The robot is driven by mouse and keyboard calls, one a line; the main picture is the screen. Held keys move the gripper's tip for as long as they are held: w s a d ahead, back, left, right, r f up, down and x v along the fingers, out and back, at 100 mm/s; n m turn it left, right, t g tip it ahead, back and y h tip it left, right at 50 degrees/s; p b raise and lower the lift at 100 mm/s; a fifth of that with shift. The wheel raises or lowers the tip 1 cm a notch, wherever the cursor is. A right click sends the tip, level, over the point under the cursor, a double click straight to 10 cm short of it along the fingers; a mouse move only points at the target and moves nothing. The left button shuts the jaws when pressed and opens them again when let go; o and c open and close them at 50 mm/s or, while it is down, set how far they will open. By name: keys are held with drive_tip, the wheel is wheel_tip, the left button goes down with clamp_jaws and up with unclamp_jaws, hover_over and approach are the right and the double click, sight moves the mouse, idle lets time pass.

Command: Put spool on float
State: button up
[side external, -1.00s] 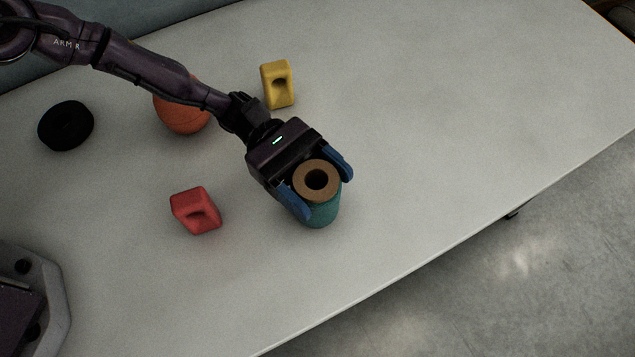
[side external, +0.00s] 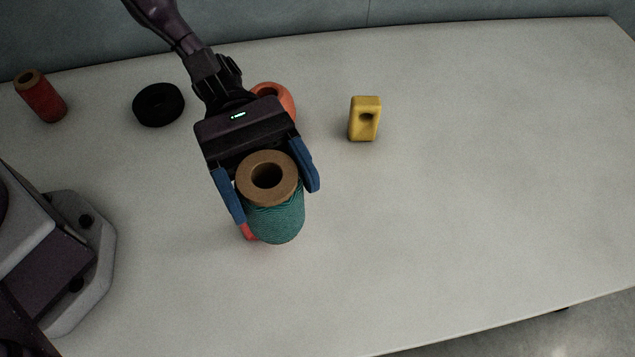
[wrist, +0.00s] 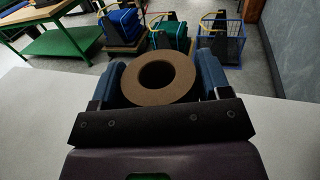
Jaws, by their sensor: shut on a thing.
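A spool of teal twine (side external: 277,222) with a brown core is held upright between the blue fingers of my gripper (side external: 275,204), which is shut on it. It appears raised above the table. In the wrist view, the brown end of the spool (wrist: 133,82) shows between the fingers. A red block (side external: 249,232) is mostly hidden behind the spool. A yellow block with a hole (side external: 366,104) stands to the right. An orange rounded piece (side external: 287,101) is partly hidden behind my gripper. I cannot tell which piece is the float meant.
A red spool with a brown core (side external: 44,102) is at the far left. The right side of the pale table (side external: 480,180) is clear. Carts and a green bench (wrist: 65,42) stand beyond the table.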

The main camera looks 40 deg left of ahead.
drive_tip(key=shift+s+a+r, duration=0.1)
drive_tip(key=shift+a+r, duration=0.1)
drive_tip(key=shift+a, duration=0.2)
drive_tip(key=w+a+r+n+t+h, duration=0.1)
drive_tip(key=w+a+r+n+t, duration=0.2)
drive_tip(key=a, duration=0.4)
drive_tip(key=w+a+r+n+t, duration=0.1)
drive_tip(key=a+r+n+t, duration=0.1)
drive_tip(key=a+r+t, duration=0.4)
drive_tip(key=w+a+r+n+t+h, duration=0.1)
drive_tip(key=a+n+t, duration=0.2)
drive_tip(key=a, duration=0.4)
drive_tip(key=shift+w+d+f, duration=0.65)
drive_tip(key=shift+w+f, duration=1.5)
drive_tip(key=shift+w, duration=0.1)
drive_tip(key=shift+w+d+f, duration=0.7)
drive_tip(key=shift+w+f, duration=1.4)
drive_tip(key=shift+w, duration=0.1)
drive_tip(key=shift+w+d+f, duration=0.65)
drive_tip(key=shift+w+f, duration=1.5)
drive_tip(key=shift+w, duration=0.1)
drive_tip(key=shift+f, duration=0.15)
